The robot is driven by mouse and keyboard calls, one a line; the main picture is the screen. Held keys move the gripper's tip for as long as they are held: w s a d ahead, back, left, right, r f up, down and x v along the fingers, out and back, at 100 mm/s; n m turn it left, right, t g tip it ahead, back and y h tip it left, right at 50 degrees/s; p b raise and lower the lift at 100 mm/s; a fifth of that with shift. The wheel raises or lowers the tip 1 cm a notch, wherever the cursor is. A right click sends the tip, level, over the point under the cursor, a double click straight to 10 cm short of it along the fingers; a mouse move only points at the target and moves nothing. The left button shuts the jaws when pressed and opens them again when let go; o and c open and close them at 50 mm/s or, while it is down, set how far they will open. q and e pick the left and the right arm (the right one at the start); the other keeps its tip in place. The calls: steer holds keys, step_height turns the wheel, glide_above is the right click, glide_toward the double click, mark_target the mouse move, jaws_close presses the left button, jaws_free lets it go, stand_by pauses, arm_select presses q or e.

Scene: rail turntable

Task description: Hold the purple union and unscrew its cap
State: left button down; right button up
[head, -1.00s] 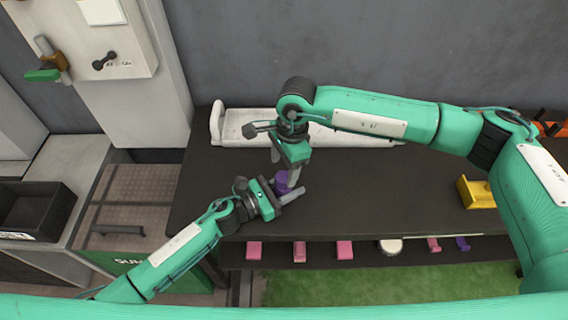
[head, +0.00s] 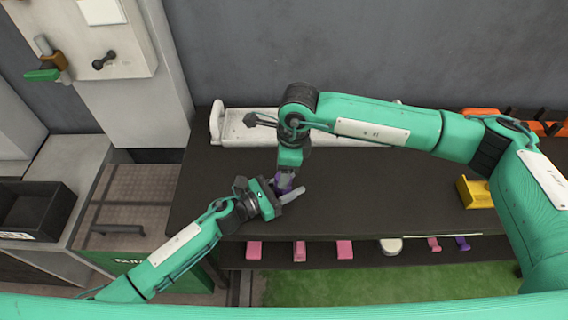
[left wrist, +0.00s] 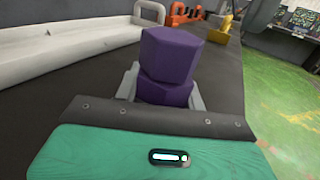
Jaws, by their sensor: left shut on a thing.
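The purple union (head: 284,186) is between the fingers of my left gripper (head: 283,189), above the dark table, and is partly hidden in the head view. In the left wrist view the union (left wrist: 167,75) stands upright between the grey fingers, which are shut on its lower part. Its top part, a faceted purple block, sits on the lower part. My right gripper (head: 287,172) points down over the union in the head view. Its fingers are mostly hidden, so I cannot tell whether they are open or touch the union. It does not show in the left wrist view.
A long white tray (head: 232,128) lies along the back of the table (head: 370,200). A yellow block (head: 474,192) and an orange rack (head: 480,112) are at the right. Several pink pieces (head: 299,250) line the shelf below the front edge. The table's middle is clear.

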steer(key=shift+f, duration=1.85)
steer(key=c, duration=1.3)
steer(key=shift+o, duration=0.2)
steer(key=n, duration=0.4)
steer(key=shift+n+g, duration=0.3)
steer(key=shift+n, duration=0.7)
steer(key=n, duration=0.3)
steer(key=shift+n+g+h, duration=0.3)
steer(key=shift+n+g, duration=0.1)
steer(key=shift+w+n, duration=0.1)
steer(key=shift+n, duration=1)
